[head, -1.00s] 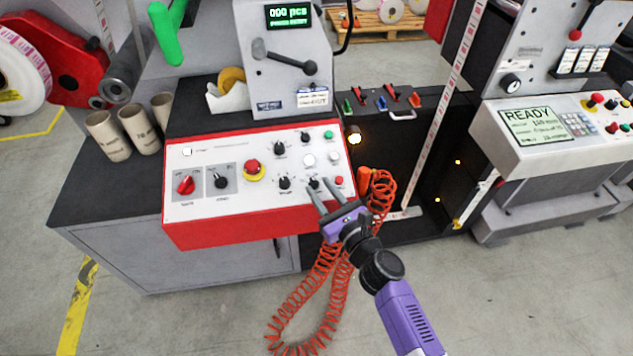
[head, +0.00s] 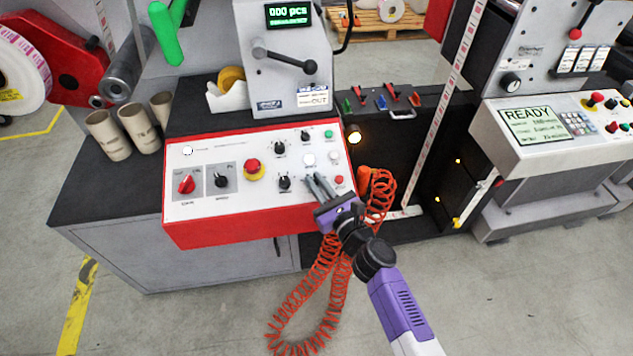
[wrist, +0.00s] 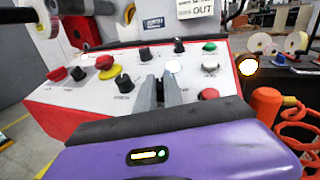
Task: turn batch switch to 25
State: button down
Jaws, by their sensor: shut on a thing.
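The control panel (head: 215,207) is white with a red front edge and carries several black knobs. My gripper (head: 317,178) is at the lower right of the panel, its two grey fingers close together. It is shut on the lower right black knob, which I take for the batch switch. The fingers hide that knob in both views, so its pointer and marks do not show. In the wrist view the fingers (wrist: 160,90) come down on the panel between a black knob (wrist: 124,83) and a red button (wrist: 209,95).
A red button (head: 338,181) and white buttons (head: 309,159) lie close around the fingers. A red emergency stop (head: 252,167) sits further left. An orange coiled hose (head: 380,192) hangs right beside my gripper. A counter display (head: 288,14) stands above.

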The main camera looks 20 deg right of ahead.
jog(key=shift+d+r+y+p, duration=0.15)
jog(key=shift+y+p, duration=0.15)
jog(key=shift+p, duration=0.15)
jog(key=shift+n+y+p, duration=0.3)
jog(key=shift+n+p, duration=0.05)
jog(key=shift+n, duration=0.15)
jog(key=n+y+p, duration=0.1)
jog(key=n+g+y, duration=0.1)
jog(key=shift+w+d+y+p, duration=0.1)
jog(key=shift+d+y+p, duration=0.1)
jog(key=shift+y+p, duration=0.15)
jog(key=n+g+y, duration=0.1)
jog(key=n, duration=0.1)
jog(key=n+g+y+b, duration=0.1)
jog(key=y, duration=0.1)
jog(key=shift+w+d+f+n+g, duration=0.1)
jog(key=shift+f+n+g, duration=0.1)
jog(key=shift+n+g, duration=0.2)
jog(key=shift+n+g+y+b, duration=0.65)
jog(key=shift+n+g+y, duration=0.45)
jog(key=shift+n+y, duration=0.1)
jog(key=shift+r, duration=0.1)
jog(key=c, duration=1.5)
grip_release()
jog(key=shift+o, duration=0.2)
